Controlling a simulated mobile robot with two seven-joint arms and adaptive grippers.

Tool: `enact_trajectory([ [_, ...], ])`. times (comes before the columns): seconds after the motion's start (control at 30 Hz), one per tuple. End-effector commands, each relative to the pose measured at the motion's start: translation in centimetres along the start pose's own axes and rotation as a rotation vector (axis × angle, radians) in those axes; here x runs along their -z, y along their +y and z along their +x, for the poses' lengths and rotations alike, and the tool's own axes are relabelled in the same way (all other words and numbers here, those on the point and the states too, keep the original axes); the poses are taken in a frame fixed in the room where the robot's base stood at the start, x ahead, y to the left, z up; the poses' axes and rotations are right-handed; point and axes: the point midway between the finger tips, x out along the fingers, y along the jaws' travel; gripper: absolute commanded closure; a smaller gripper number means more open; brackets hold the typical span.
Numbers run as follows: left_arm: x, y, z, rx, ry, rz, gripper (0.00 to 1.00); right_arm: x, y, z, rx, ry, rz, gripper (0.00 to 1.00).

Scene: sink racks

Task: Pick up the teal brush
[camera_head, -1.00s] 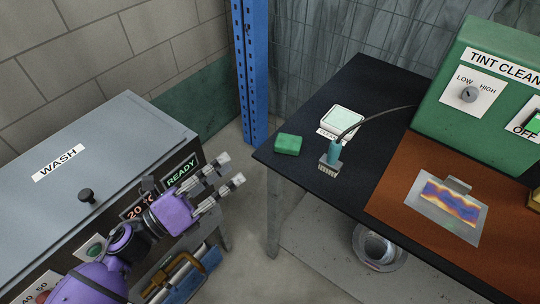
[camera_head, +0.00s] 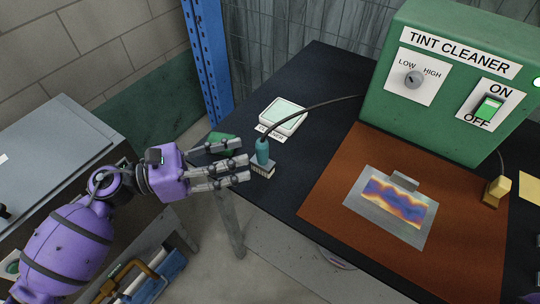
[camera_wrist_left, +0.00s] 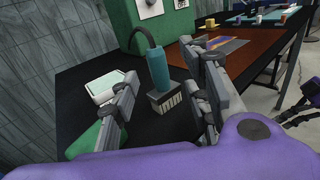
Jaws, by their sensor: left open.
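The teal brush (camera_head: 262,152) stands upright on the dark table top, with its bristled head down and a dark cord rising from its top. In the left wrist view the brush (camera_wrist_left: 160,70) is beyond and between the fingers, its grey head (camera_wrist_left: 168,102) resting on the table. My left gripper (camera_head: 246,164) is open, with its fingertips close to the brush's left side. In the left wrist view the gripper (camera_wrist_left: 165,85) shows its fingers spread with nothing held. I cannot tell whether a fingertip touches the brush.
A green block (camera_head: 222,139) lies beside the fingers, partly hidden. A pale-topped device (camera_head: 284,114) stands behind the brush. The green tint cleaner (camera_head: 450,80) stands at the back right. A patterned plate (camera_head: 392,207) lies on the brown mat (camera_head: 318,187). The cord arches to the cleaner.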

Motion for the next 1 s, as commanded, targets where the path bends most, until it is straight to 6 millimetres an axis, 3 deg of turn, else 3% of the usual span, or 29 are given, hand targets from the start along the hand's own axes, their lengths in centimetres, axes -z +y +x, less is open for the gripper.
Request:
enact_trajectory([
  [0.43,0.0,0.5,6.0,0.0,-0.003,0.002,0.57,1.5,0.0,-1.4,-0.001,0.015,0.011,1.0],
  [0.77,0.4,0.4,6.9,-0.001,0.0,-0.001,0.57,1.2,0.1,-1.4,-0.002,0.01,0.01,1.0],
  [1.0,0.4,0.4,6.8,-0.001,0.0,-0.001,0.86,1.4,0.1,-1.4,-0.001,0.011,0.009,1.0],
])
